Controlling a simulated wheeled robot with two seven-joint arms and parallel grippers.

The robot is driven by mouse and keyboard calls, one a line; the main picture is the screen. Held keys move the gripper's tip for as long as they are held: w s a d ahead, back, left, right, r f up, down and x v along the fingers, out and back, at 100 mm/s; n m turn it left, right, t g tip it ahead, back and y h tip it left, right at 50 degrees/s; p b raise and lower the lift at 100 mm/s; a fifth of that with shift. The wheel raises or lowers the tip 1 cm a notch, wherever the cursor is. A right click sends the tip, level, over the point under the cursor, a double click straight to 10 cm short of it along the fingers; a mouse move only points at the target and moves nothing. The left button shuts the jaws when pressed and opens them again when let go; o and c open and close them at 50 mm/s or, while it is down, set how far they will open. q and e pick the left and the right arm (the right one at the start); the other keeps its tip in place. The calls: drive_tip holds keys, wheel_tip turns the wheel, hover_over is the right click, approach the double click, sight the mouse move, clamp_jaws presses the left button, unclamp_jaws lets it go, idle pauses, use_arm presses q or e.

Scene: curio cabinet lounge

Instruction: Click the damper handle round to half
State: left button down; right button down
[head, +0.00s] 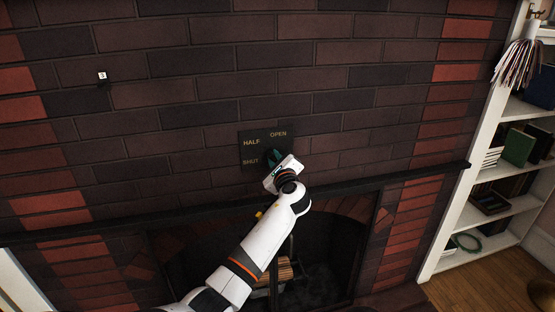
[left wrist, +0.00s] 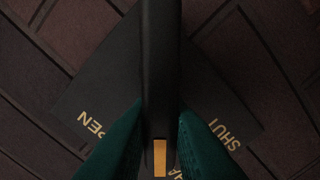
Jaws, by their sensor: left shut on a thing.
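The black damper plate (head: 246,134) is on the brick chimney breast, lettered HALF at upper left, OPEN at upper right and SHUT at lower left. My left gripper (head: 273,156) is in front of the plate's lower right part and hides the handle in the head view. In the left wrist view, the dark damper handle (left wrist: 161,60) stands between the two teal fingers, which are shut on it. The handle's gold mark (left wrist: 159,158) lies beside the partly hidden HALF lettering; whether it lines up exactly I cannot tell. My right gripper is not in view.
A dark mantel ledge (head: 130,223) runs below the plate, above the fireplace opening (head: 325,262) with logs. A small white tag (head: 102,76) is on the wall at left. White shelves (head: 497,192) with books stand at right. The wall around the plate is clear.

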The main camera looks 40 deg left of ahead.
use_arm(q)
drive_tip(key=shift+r, duration=0.15)
drive_tip(key=c, duration=1.4)
unclamp_jaws()
drive_tip(key=shift+w+d, duration=0.1)
drive_tip(key=shift+w, duration=0.05)
drive_tip(key=shift+o, duration=0.2)
drive_tip(key=b+v, duration=0.1)
drive_tip(key=v, duration=1.1)
